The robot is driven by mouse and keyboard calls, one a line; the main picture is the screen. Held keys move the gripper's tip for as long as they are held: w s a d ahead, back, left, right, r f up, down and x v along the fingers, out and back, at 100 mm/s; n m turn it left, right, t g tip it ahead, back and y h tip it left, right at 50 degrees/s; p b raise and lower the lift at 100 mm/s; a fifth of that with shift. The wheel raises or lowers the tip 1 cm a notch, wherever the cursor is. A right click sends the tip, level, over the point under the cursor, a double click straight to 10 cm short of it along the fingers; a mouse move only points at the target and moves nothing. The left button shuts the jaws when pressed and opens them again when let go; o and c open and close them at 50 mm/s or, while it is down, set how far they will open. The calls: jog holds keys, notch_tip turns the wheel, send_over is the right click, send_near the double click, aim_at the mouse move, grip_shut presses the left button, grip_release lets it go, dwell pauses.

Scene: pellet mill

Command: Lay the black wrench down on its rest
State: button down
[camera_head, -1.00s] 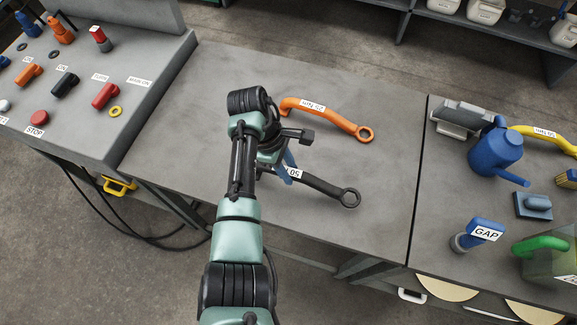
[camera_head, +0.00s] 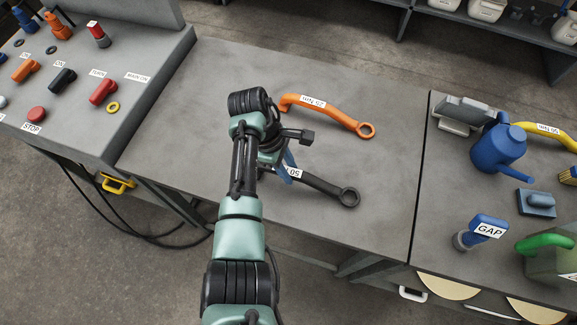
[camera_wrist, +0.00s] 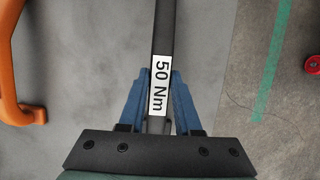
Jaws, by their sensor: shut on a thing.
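The black wrench (camera_head: 325,187) has a ring end and a white "50 Nm" label. In the head view its ring points right, over the front part of the grey bench, and my arm hides its other end. In the wrist view its handle (camera_wrist: 163,35) runs between the blue fingers of my gripper (camera_wrist: 161,82), which is shut on it at the label. In the head view my gripper (camera_head: 288,164) is partly hidden by my wrist. I cannot tell whether the wrench touches the bench. I cannot make out a rest for it.
An orange wrench (camera_head: 330,113) lies behind the black one. The bench (camera_head: 190,125) is clear at the left. A control panel (camera_head: 120,50) stands at the far left. At the right are a blue can (camera_head: 497,150), a grey stand (camera_head: 458,122) and a yellow wrench (camera_head: 548,130).

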jog(key=shift+f, duration=0.25)
dwell(0.4)
grip_release()
dwell(0.5)
dwell(0.4)
jog(key=shift+p+v, duration=3.5)
jog(key=shift+v, duration=1)
